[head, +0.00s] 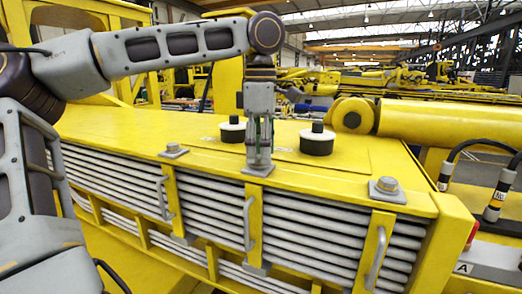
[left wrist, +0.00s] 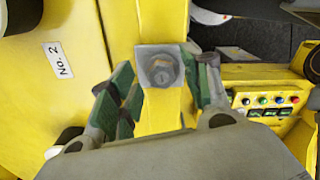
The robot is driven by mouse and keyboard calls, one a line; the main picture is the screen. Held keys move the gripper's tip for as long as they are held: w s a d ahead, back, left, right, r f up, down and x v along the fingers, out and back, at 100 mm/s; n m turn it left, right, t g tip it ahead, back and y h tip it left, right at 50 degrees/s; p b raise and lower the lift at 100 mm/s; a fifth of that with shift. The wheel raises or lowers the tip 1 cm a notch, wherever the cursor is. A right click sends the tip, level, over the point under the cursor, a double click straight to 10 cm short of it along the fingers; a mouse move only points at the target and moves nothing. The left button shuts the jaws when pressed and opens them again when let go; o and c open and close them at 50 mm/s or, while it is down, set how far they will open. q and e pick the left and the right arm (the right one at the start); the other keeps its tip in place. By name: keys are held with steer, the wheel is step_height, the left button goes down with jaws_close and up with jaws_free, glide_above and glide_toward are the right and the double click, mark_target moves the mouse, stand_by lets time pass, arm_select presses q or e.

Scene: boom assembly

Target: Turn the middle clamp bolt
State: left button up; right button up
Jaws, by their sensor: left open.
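The middle clamp bolt (left wrist: 162,70) shows in the left wrist view as a grey hex head on a square plate, on a yellow strip. In the head view its plate (head: 258,171) sits at the machine's front top edge, and the bolt head is hidden by my left gripper (head: 260,152). That gripper points straight down over it. In the left wrist view my left gripper (left wrist: 166,72) is open, its green-padded fingers on either side of the bolt with gaps showing. Depth to the bolt is hard to tell. My right gripper is not in view.
Other clamp bolts stand at left (head: 173,149) and right (head: 387,187) on the yellow housing (head: 115,125). Two black-and-white round caps (head: 317,140) (head: 232,131) stand close behind the gripper. Handles (head: 248,222) line the front. A button panel (left wrist: 265,101) shows in the left wrist view.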

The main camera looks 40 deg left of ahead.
arm_select(q)
steer(key=shift+f, duration=0.35)
steer(key=c, duration=1)
